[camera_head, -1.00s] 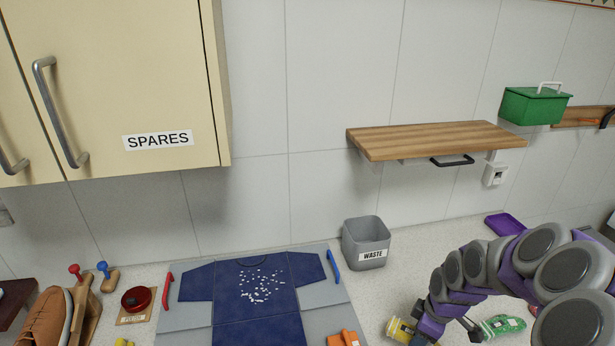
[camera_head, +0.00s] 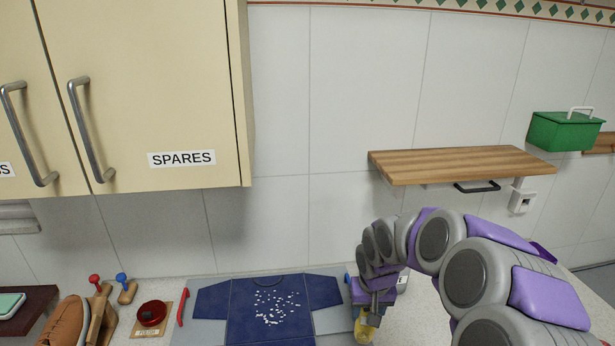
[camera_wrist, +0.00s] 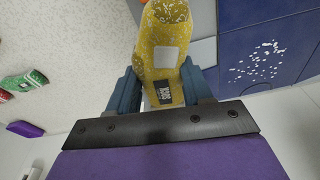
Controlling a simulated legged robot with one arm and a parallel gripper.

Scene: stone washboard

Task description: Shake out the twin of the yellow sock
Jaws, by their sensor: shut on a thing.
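My gripper (camera_head: 370,298) is shut on a yellow, white-speckled thing (camera_head: 364,330) at the lower middle of the head view. In the wrist view, my gripper's two blue-grey fingers (camera_wrist: 163,88) press its sides. The yellow thing (camera_wrist: 163,45) has a pale patch and a dark label that seems to read "SOCK". Its far end is cut off by the frame. It is held beside the right side of a navy shirt (camera_head: 240,325). The shirt (camera_wrist: 238,88) is strewn with white bits.
Green (camera_wrist: 22,82) and red things lie left in the wrist view, near a purple one (camera_wrist: 25,129). An orange thing (camera_wrist: 188,5) is beside the shirt. A wooden shelf (camera_head: 460,165) and SPARES cupboard (camera_head: 150,100) hang above. My arm mostly hides the waste bin.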

